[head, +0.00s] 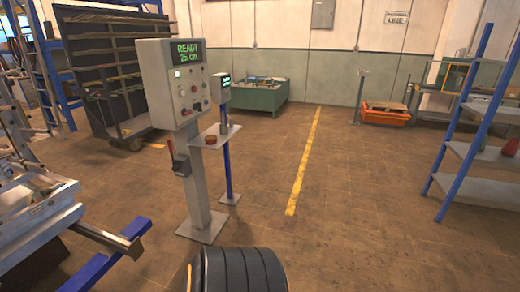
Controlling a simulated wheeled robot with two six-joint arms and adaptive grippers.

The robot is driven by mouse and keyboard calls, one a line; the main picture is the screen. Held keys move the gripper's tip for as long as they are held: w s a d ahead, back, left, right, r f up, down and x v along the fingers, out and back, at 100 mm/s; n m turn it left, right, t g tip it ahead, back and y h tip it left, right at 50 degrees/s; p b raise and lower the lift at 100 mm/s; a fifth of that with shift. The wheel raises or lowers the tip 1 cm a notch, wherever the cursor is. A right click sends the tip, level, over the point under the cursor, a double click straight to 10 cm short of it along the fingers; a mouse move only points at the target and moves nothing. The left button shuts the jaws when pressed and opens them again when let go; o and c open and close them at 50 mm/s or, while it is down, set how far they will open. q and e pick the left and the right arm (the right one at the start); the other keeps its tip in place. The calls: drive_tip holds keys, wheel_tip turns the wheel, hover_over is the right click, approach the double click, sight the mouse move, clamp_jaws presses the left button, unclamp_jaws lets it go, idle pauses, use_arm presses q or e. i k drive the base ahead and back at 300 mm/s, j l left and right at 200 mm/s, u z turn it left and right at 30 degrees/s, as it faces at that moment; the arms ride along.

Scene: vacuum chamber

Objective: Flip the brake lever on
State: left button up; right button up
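A small lever with a red grip (171,149) sticks up from a dark grey box (181,166) on the side of a grey pedestal post (197,190). It looks like the brake lever; it is small in the picture and leans slightly left. Above it, the post carries a grey control panel (178,105) with buttons and a green-lettered screen (187,52) that reads READY. Neither of my grippers is in view, so I cannot see whether they are open or shut.
Right of the post, a small shelf (216,137) holds a round red-brown object (211,139). A metal frame with a blue beam (108,258) juts in at the lower left. A blue-post shelf rack (468,150) stands at right. The floor around the yellow line (303,165) is clear.

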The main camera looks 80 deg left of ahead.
sight(176, 168)
drive_tip(key=u, duration=3.3)
drive_tip(key=i+u, duration=0.25)
drive_tip(key=i, duration=0.3)
drive_tip(key=i+u, duration=0.2)
drive_tip(key=i, duration=0.3)
drive_tip(key=i+l+u, duration=0.25)
drive_tip(key=i, duration=0.3)
drive_tip(key=i+l+u, duration=0.2)
drive_tip(key=i, duration=0.3)
drive_tip(key=j, duration=0.1)
